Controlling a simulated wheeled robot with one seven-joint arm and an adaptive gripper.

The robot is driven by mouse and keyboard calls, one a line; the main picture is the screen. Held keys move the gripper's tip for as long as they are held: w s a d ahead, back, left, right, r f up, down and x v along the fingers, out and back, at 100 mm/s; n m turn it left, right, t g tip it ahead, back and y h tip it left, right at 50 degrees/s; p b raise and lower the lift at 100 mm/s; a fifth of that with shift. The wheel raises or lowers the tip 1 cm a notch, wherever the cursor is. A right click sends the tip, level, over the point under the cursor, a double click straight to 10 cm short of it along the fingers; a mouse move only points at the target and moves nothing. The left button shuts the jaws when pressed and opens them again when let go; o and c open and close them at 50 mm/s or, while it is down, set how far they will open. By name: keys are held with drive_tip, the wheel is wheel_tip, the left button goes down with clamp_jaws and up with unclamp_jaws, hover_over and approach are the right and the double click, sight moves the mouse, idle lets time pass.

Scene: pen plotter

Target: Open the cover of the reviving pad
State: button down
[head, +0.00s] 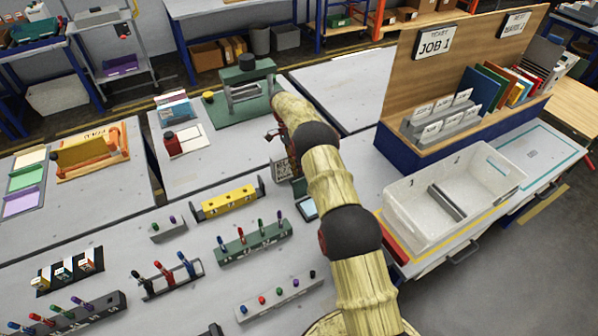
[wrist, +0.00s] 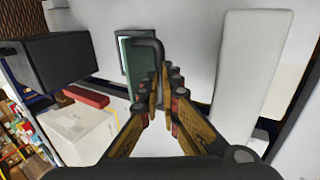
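In the wrist view, a dark green flat panel with a pale blue edge, apparently the reviving pad's cover (wrist: 138,66), lies beyond my fingertips. A bent black handle (wrist: 150,44) stands out from it. My gripper (wrist: 164,78) has its fingers close together, with the handle's lower end between the tips; it looks shut on it, though the contact itself is partly hidden. In the head view, a small dark-framed pad with a pale blue face (head: 308,207), apparently the same pad, lies on the bench beside my arm.
A white tub (head: 450,200) stands right of my arm, beside a red block (head: 396,242). A green rack (head: 254,243) and yellow rack (head: 229,203) stand to the left. The wrist view shows a dark box (wrist: 45,65) left and a pale slab (wrist: 240,65) right.

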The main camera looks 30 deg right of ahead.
drive_tip(key=shift+s+f+g, duration=0.25)
drive_tip(key=shift+f, duration=0.35)
drive_tip(key=shift+s+f+g, duration=0.25)
drive_tip(key=shift+f, duration=0.3)
drive_tip(key=c, duration=1.9)
unclamp_jaws()
drive_tip(key=shift+w, duration=0.15)
drive_tip(key=shift+r, duration=0.1)
drive_tip(key=shift+w+r, duration=0.15)
drive_tip(key=shift+r, duration=0.15)
